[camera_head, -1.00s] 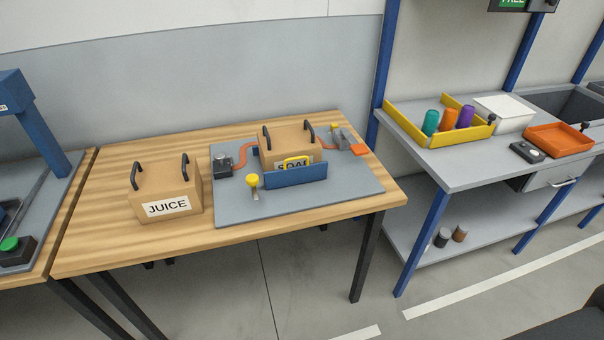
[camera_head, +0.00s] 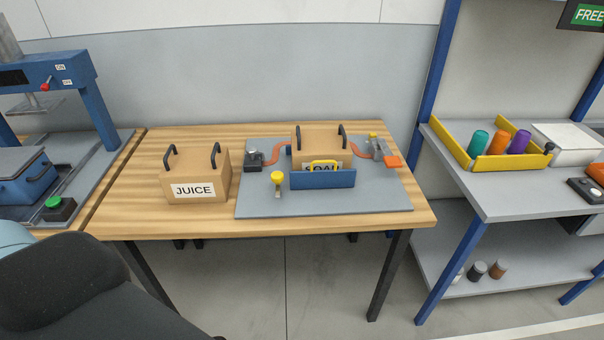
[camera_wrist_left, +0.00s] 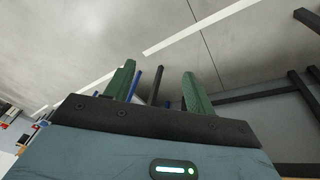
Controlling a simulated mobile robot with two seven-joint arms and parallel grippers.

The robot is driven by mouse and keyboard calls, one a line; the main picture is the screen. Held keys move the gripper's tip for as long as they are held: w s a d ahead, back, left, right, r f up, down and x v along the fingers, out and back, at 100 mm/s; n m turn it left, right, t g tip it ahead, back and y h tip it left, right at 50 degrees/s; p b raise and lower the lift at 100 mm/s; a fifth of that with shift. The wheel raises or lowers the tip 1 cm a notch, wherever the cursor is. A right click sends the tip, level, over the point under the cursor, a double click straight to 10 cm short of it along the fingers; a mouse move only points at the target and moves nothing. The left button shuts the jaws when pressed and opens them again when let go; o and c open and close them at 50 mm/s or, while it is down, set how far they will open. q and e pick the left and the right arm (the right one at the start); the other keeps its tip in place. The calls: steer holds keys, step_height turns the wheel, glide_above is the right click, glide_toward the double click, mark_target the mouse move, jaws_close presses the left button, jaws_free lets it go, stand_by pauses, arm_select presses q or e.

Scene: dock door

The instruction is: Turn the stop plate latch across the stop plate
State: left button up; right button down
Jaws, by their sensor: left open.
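The blue stop plate (camera_head: 322,180) stands upright on the grey base plate (camera_head: 380,203), in front of the SOAP box (camera_head: 312,143). A yellow handle (camera_head: 324,162) shows at the stop plate's top edge. A yellow-knobbed piece (camera_head: 278,178) stands just left of the stop plate, apart from it; I cannot tell for sure that it is the latch. My left gripper (camera_wrist_left: 160,92) shows in the left wrist view with its green fingers apart and nothing between them, over the floor. My right gripper is not in view.
The JUICE box (camera_head: 193,178) stands on the wooden table (camera_head: 150,220) left of the base plate. A blue press (camera_head: 60,80) is at the left. A yellow tray (camera_head: 505,160) holds several cylinders on the right shelf. Dark parts of my arm fill the lower left.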

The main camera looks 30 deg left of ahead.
arm_select(q)
steer(key=w+r+m, duration=0.1)
steer(key=w+r, duration=0.1)
steer(key=w, duration=1.1)
steer(key=n+t+y, duration=0.2)
steer(key=n+y, duration=0.1)
steer(key=n, duration=0.3)
glide_toward(277, 174)
steer(key=b+x, duration=0.1)
steer(key=x, duration=0.6)
steer(key=shift+s+f, duration=0.1)
steer(key=shift+f, duration=0.05)
steer(key=shift+w+f+b, duration=0.3)
steer(key=shift+f, duration=0.3)
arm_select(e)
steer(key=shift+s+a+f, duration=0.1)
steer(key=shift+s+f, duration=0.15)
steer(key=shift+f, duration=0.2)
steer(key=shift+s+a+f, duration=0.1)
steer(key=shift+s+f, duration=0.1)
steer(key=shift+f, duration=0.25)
arm_select(q)
steer(key=shift+c, duration=0.2)
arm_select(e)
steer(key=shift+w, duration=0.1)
